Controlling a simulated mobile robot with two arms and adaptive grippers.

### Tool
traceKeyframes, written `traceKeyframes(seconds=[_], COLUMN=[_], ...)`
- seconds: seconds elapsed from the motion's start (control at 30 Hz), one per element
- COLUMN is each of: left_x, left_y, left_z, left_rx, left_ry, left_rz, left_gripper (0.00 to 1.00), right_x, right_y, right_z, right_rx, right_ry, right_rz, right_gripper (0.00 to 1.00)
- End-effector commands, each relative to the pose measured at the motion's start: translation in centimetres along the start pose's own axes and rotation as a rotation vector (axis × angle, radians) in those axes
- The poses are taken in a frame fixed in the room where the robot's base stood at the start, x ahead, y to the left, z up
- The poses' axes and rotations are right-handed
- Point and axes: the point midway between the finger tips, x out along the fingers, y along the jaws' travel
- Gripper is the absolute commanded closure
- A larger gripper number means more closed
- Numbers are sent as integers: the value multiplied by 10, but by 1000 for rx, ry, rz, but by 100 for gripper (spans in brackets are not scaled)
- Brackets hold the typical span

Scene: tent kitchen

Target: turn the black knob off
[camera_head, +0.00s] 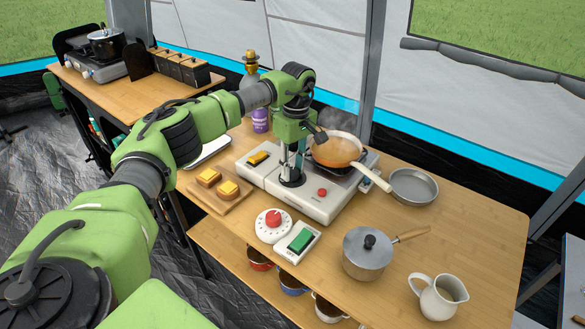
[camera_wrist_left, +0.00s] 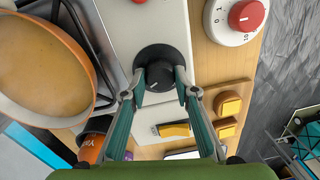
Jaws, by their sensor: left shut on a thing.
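The black knob (camera_head: 291,177) is on the front panel of the white stove (camera_head: 318,207), left of the burner. My right gripper is not in view.
A steaming pan (camera_head: 337,150) sits on the burner, its handle pointing right. A yellow switch (camera_head: 258,158) and red button (camera_head: 322,192) flank the knob. A red dial timer (camera_head: 272,225), green switch (camera_head: 300,240), lidded pot (camera_head: 369,256) and bread board (camera_head: 218,193) stand nearby.

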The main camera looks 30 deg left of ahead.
Motion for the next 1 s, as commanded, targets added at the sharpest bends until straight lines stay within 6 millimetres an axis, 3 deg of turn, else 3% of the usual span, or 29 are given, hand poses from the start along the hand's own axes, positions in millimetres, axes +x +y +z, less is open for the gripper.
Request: traceKeyframes(seconds=[0.5,1.0], left_x=[-1,-1], left_y=[1,1], left_z=[0,0], left_rx=[367,454], left_ry=[22,27], left_rz=[4,3], left_gripper=[94,94], right_x=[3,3], right_y=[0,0], right_z=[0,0], right_rx=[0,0], right_ry=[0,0], right_rz=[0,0], right_gripper=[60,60])
